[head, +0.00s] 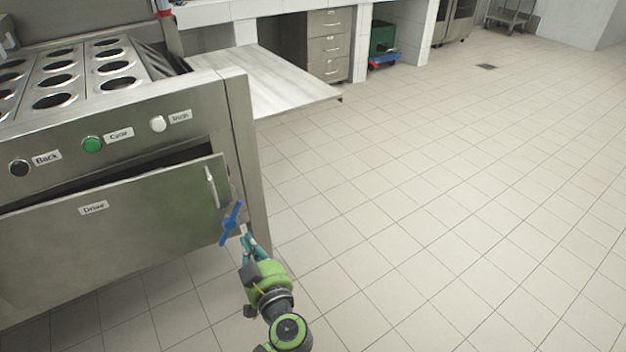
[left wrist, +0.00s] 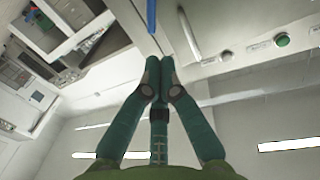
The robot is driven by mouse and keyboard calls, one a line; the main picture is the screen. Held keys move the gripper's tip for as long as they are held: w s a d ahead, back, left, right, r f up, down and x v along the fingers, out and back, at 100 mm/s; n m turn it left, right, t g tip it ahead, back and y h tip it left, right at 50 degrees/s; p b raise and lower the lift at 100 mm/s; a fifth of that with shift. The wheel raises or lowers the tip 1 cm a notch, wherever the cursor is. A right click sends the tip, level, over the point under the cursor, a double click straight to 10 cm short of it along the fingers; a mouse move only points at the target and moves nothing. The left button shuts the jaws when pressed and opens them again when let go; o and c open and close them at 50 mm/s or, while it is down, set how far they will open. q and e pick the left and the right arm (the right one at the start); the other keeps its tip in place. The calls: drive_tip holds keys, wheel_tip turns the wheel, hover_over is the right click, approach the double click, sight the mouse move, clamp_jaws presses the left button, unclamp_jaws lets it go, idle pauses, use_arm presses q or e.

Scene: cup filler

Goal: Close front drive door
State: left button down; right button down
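The front drive door (head: 120,230), a steel panel labelled "Drive", is on the machine's front in the head view. It stands ajar, with a dark gap along its top edge. Its upright bar handle (head: 211,187) is near the right edge and also shows in the left wrist view (left wrist: 189,35). A blue lever (head: 231,223) sits beside the door's right edge; its blue end shows in the left wrist view (left wrist: 151,15). My left gripper (head: 246,237) is just below and right of the lever. Its teal fingertips (left wrist: 160,62) are together with nothing visible between them. My right gripper is out of view.
Above the door are a black Back button (head: 19,168), a green Cycle button (head: 93,145) and a white button (head: 158,124). A flat metal shelf (head: 265,80) juts out behind the machine's right side. The tiled floor (head: 430,200) to the right is clear.

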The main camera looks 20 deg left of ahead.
use_arm(q)
drive_tip(key=p, duration=0.1)
approach(230, 193)
drive_tip(key=x, duration=0.6)
drive_tip(key=shift+a, duration=0.1)
drive_tip(key=shift+w+a+f, duration=0.1)
drive_tip(key=shift+w+a, duration=0.2)
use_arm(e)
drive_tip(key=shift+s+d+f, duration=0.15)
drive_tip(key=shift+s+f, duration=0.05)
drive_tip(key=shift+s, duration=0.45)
use_arm(q)
drive_tip(key=shift+w, duration=0.1)
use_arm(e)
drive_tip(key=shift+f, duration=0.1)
